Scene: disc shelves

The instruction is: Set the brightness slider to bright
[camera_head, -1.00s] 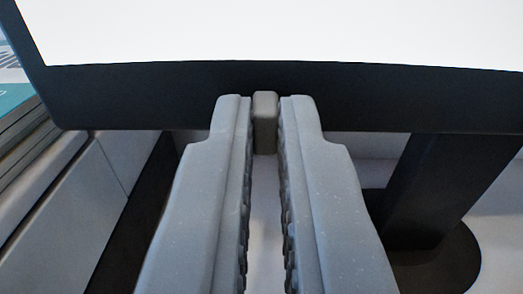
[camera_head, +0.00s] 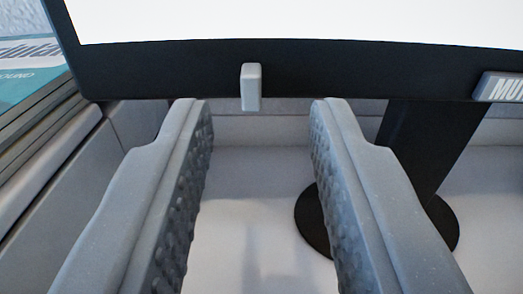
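The slider knob (camera_head: 251,87) is a small light-grey upright block on the black lower bezel of a screen (camera_head: 160,75). It sits left of the bezel's middle as seen here, and its lower end hangs just below the bezel's edge. My gripper (camera_head: 260,105) is open and empty. Its two grey ridged fingers stand wide apart, with the knob between and slightly beyond their tips, touching neither. No marks for bright or dim can be read.
The screen's black stand and round base (camera_head: 315,222) are behind and below the right finger. A label plate (camera_head: 500,87), cut off by the frame, sits on the bezel at the right. A teal-and-white printed item (camera_head: 30,70) lies at the left. The white surface between the fingers is clear.

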